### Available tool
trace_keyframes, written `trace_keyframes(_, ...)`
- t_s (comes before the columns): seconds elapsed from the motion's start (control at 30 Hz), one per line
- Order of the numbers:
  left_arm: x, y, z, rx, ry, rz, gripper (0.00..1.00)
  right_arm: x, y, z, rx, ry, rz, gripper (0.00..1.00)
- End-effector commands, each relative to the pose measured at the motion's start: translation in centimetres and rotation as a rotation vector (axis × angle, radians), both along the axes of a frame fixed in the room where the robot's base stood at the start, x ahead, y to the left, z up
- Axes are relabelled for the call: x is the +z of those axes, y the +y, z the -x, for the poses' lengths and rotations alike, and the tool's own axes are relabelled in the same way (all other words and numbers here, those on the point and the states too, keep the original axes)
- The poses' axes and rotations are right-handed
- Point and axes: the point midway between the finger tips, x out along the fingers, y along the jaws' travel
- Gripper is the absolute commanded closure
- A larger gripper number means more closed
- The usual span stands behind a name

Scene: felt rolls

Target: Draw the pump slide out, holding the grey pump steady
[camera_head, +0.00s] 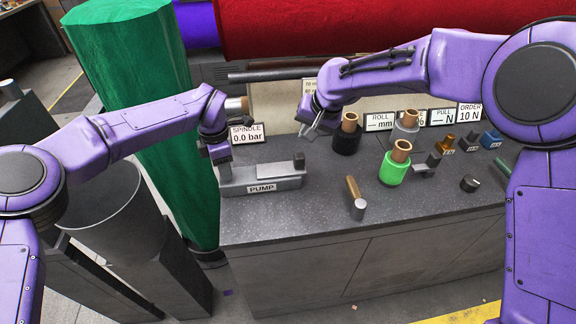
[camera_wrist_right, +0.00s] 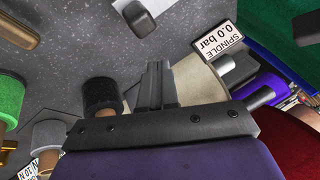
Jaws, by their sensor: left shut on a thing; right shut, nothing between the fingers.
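The grey pump (camera_head: 240,183) lies along the left front of the bench, with a "PUMP" label on its front. A dark upright block (camera_head: 299,160) stands at its right end; I take it for the slide's handle. My left gripper (camera_head: 221,160) is shut on the upper left end of the pump; the fingers partly hide that end. My right gripper (camera_head: 309,131) is shut and empty, above the bench behind the pump's right end. Its closed fingers also show in the right wrist view (camera_wrist_right: 157,88). The slide's own extent is hard to tell.
The "SPINDLE 0.0 bar" sign (camera_head: 246,134) stands behind the pump. A black roll (camera_head: 346,139), a grey roll (camera_head: 404,133) and a green roll (camera_head: 393,170) stand to the right. A brass-and-grey tool (camera_head: 357,208) lies in front. The bench right of the pump is partly clear.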

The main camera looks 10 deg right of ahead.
Motion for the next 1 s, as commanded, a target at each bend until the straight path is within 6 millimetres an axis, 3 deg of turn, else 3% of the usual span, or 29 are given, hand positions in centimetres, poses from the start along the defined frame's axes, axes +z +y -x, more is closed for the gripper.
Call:
trace_keyframes(0.03,-0.2,0.0,0.1,-0.002,0.001,-0.002,1.00,0.3,1.9,0.3,0.095,0.024,0.038,1.00)
trace_keyframes(0.1,-0.2,0.0,0.1,-0.002,0.002,-0.001,1.00,0.7,3.5,0.9,0.198,0.060,0.086,1.00)
trace_keyframes(0.23,-0.2,0.1,0.0,-0.001,0.002,-0.001,1.00,1.0,5.0,1.7,0.295,0.098,0.135,1.00)
trace_keyframes(0.37,-0.2,0.1,0.1,0.000,0.002,-0.001,1.00,0.2,5.2,1.9,0.313,0.108,0.143,1.00)
trace_keyframes(0.8,-0.2,0.1,0.1,0.001,0.002,-0.001,1.00,-6.7,5.1,1.9,0.310,0.109,0.142,1.00)
trace_keyframes(1.0,-0.2,0.1,0.0,0.000,0.002,-0.001,1.00,-7.9,5.1,1.8,0.309,0.107,0.141,1.00)
